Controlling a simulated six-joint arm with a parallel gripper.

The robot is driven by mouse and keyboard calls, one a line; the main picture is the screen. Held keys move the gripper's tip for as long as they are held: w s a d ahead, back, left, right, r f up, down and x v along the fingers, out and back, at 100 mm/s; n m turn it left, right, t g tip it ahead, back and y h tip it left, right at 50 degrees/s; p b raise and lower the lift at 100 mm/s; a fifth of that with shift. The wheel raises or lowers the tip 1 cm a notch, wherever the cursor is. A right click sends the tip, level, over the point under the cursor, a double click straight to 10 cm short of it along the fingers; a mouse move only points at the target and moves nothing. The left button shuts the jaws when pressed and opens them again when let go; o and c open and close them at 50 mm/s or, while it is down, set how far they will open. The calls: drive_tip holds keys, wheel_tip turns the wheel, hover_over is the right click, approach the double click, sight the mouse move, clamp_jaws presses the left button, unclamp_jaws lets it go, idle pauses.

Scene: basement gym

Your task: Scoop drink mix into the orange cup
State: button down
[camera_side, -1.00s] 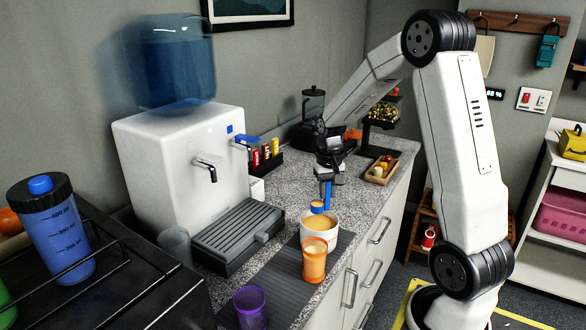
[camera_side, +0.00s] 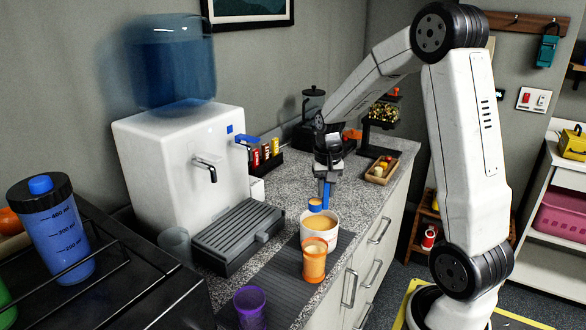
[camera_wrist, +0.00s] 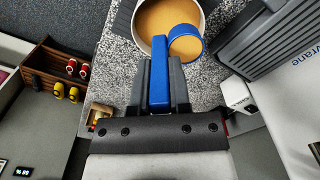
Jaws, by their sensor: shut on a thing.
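My gripper (camera_side: 327,176) is shut on the handle of a blue scoop (camera_side: 316,204), which points down over the counter. The scoop's round bowl (camera_wrist: 185,42) looks full of tan powder in the wrist view. It is above the near edge of a white tub (camera_wrist: 203,10) of tan drink mix, which also shows in the side view (camera_side: 334,236). The orange cup (camera_side: 314,262) stands upright just in front of the tub, with tan stuff visible inside its mouth. The orange cup is not visible in the wrist view.
A dark ribbed mat (camera_side: 281,284) lies under the cups, with a purple cup (camera_side: 250,305) at its near end. A white water dispenser (camera_side: 180,160) with a drip tray (camera_side: 238,236) stands left. A wooden snack tray (camera_side: 386,166) sits behind.

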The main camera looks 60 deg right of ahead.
drive_tip(key=s+a+r+m, duration=0.2)
drive_tip(key=s+a+m, duration=0.3)
drive_tip(key=a+m, duration=0.5)
drive_tip(key=shift+s+a, duration=0.25)
drive_tip(key=shift+a, duration=0.3)
drive_tip(key=shift+d+f, duration=0.15)
drive_tip(key=s+d+f+t+y, duration=0.1)
drive_tip(key=d+f+t+y, duration=0.2)
drive_tip(key=y, duration=1.2)
drive_tip(key=shift+d+f+y, duration=0.3)
drive_tip(key=shift+d+f, duration=1)
drive_tip(key=shift+f, duration=0.55)
drive_tip(key=shift+s, duration=0.15)
